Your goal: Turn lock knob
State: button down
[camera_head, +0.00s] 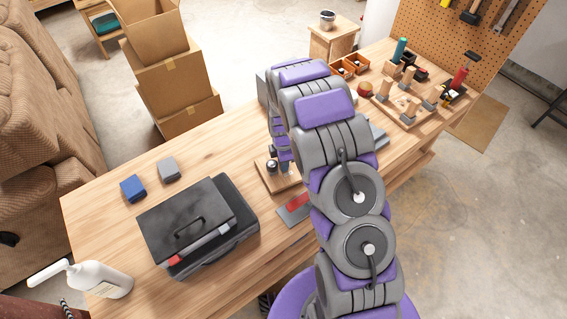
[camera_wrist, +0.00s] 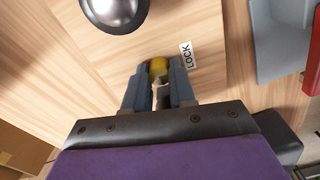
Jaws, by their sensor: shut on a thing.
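In the wrist view, a small brass-yellow lock knob (camera_wrist: 158,66) sits on a light wooden board (camera_wrist: 215,25), beside a white label (camera_wrist: 186,54) reading LOCK. My gripper (camera_wrist: 160,80) is shut on the knob, with one blue-grey finger on each side of it. The fingers cover part of the knob, and its turn angle cannot be told. A larger silver round knob (camera_wrist: 115,10) is on the same board, above left. In the head view, the board (camera_head: 268,184) lies on the workbench, and my arm hides the lock knob.
A grey and red item (camera_head: 295,208) lies close by the board on the workbench (camera_head: 95,205). A black toolbox (camera_head: 185,222), two small blocks and a white spray bottle (camera_head: 102,279) stand to the left. Wooden peg boards and tools (camera_head: 410,108) fill the far right.

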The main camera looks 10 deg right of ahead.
jog(key=shift+r, duration=0.1)
jog(key=c, duration=1.2)
grip_release()
jog(key=shift+r+p, duration=0.8)
jog(key=shift+r, duration=1.7)
